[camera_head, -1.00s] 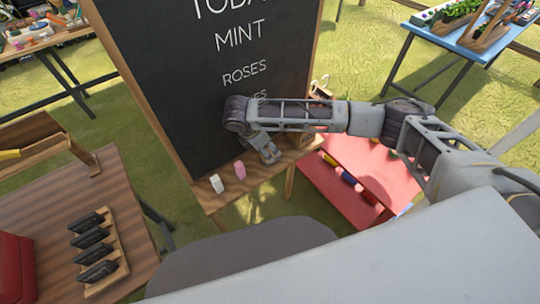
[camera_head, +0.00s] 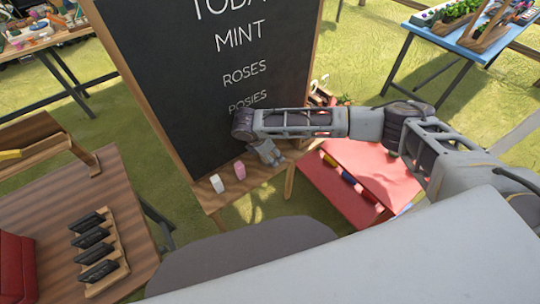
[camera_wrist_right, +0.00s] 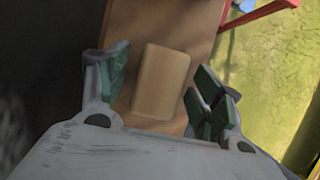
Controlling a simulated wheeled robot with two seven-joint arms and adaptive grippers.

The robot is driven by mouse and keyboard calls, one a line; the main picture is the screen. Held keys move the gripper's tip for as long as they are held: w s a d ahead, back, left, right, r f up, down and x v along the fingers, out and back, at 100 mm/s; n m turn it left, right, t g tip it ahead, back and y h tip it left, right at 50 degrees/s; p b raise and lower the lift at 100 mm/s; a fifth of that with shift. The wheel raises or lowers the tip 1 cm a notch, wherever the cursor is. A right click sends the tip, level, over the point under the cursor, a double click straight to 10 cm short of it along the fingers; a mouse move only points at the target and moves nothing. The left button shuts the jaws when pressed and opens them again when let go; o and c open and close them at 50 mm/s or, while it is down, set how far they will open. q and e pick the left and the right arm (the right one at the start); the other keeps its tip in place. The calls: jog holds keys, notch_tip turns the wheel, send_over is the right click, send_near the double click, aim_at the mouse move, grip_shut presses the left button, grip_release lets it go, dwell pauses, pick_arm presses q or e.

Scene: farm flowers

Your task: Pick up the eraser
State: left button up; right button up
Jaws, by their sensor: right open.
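The block that looks like the eraser (camera_wrist_right: 162,84) is pale tan with rounded edges. In the right wrist view it lies on the wooden ledge (camera_wrist_right: 195,30) of the chalkboard. My right gripper (camera_wrist_right: 160,88) is open, with one green-padded finger on each side of the block. In the head view my right gripper (camera_head: 268,156) points down at the right part of the ledge, and the block is hidden there. My left gripper is not in view.
White (camera_head: 217,184) and pink (camera_head: 240,170) pieces stand on the ledge, left of my right gripper. The chalkboard (camera_head: 165,80) rises behind it. A red stand (camera_head: 345,200) is at right, and a wooden table (camera_head: 100,190) at left holds a rack of dark items.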

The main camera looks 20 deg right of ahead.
jog(key=shift+c, duration=0.3)
jog(key=c, duration=1)
jog(key=shift+r, duration=0.1)
jog(key=shift+c, duration=0.3)
jog(key=shift+r, duration=4.95)
